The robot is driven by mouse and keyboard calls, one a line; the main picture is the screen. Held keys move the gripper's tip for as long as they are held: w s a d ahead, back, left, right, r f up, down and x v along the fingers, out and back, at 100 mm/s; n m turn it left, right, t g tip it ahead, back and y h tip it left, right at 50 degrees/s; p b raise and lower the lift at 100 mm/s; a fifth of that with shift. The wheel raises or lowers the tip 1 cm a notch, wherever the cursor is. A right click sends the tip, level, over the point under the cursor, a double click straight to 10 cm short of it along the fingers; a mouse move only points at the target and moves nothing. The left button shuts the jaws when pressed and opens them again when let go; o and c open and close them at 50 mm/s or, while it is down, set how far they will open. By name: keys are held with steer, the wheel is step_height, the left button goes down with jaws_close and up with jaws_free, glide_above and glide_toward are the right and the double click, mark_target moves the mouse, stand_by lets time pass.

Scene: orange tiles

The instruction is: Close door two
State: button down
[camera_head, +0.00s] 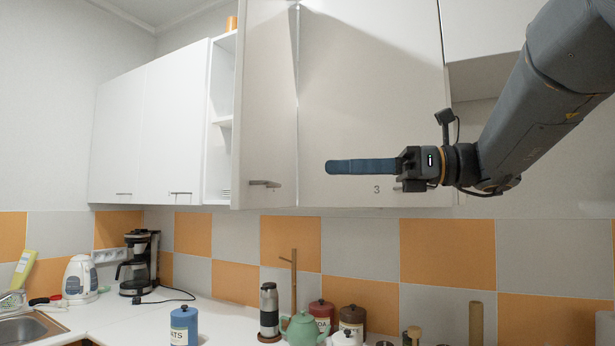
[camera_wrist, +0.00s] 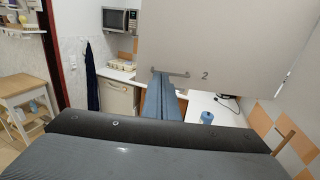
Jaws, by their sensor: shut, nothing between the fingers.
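Door two (camera_head: 265,105) is a white upper cabinet door standing ajar, its panel angled out from the cabinet row. Its bar handle (camera_head: 265,183) is near the bottom edge. In the wrist view the door (camera_wrist: 225,40) carries the number 2, and its handle (camera_wrist: 172,74) lies at my fingertips; whether they touch is unclear. My gripper (camera_head: 333,167) is shut and empty, with its long blue-grey fingers pointing left. In the head view it is right of door two, in front of the door marked 3. In the wrist view the fingers (camera_wrist: 159,80) point toward door two's inner or outer face; I cannot tell the gap.
Door three (camera_head: 365,100) looks closed. Open shelves (camera_head: 221,125) and closed cabinets (camera_head: 145,130) are left of door two. The counter below holds a coffee maker (camera_head: 139,263), kettle (camera_head: 80,279), teapot (camera_head: 302,328) and several jars. Open air lies between gripper and counter.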

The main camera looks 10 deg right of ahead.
mark_target(254, 170)
steer(key=p+x, duration=0.3)
steer(key=x, duration=0.9)
steer(key=shift+a, duration=0.25)
steer(key=shift+w+a+f+p, duration=0.1)
steer(key=shift+w+a+p, duration=0.1)
steer(key=shift+a+p, duration=0.15)
